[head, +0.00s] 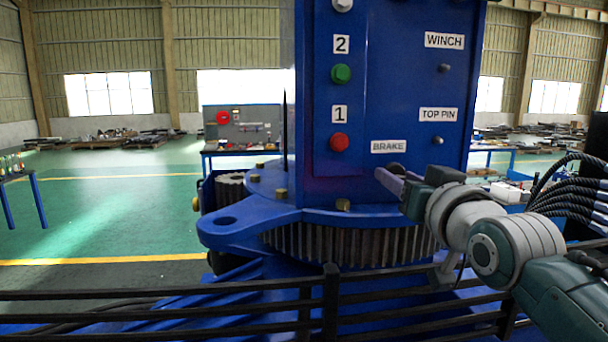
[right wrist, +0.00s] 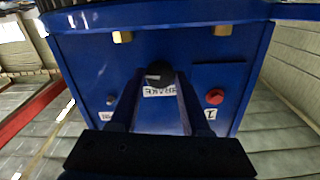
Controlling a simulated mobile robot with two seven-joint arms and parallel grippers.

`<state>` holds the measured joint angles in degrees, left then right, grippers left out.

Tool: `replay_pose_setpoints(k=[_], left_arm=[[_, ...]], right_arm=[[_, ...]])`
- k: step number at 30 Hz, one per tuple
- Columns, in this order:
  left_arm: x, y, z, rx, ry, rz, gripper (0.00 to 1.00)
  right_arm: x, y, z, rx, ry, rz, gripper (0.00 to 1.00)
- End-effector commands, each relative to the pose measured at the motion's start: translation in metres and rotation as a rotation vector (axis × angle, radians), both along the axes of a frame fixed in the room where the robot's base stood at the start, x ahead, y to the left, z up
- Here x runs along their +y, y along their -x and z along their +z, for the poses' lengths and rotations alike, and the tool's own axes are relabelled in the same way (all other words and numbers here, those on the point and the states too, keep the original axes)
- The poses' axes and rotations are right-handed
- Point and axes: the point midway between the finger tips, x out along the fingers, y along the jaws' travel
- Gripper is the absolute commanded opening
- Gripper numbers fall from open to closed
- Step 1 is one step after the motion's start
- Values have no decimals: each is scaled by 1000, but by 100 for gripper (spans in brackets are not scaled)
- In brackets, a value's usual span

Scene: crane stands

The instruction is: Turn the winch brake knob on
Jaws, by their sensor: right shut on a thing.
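The blue crane column carries a white BRAKE label (head: 388,147), which shows upside down in the right wrist view (right wrist: 160,91). The dark round brake knob (right wrist: 159,70) sits beside that label. My right gripper (head: 388,176) reaches the panel from the right, just below the label. In the right wrist view its two fingers (right wrist: 160,76) stand on either side of the knob, shut on it. In the head view the fingers mostly hide the knob. Which way the knob is turned cannot be told. My left gripper is in neither view.
The panel also has a red button (head: 339,142), a green button (head: 341,74), a TOP PIN switch (head: 437,140) and a WINCH switch (head: 444,68). A black railing (head: 330,300) crosses the front. Black hoses (head: 570,190) hang at right.

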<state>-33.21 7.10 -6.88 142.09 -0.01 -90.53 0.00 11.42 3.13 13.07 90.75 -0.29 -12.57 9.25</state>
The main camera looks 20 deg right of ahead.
Motion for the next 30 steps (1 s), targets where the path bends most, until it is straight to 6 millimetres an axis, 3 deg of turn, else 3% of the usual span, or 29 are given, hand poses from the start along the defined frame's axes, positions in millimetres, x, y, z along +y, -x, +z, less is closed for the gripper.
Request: replay_pose_setpoints(k=[30], left_arm=[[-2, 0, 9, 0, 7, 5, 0]], right_arm=[[0, 0, 1, -223, -925, -1, 0]])
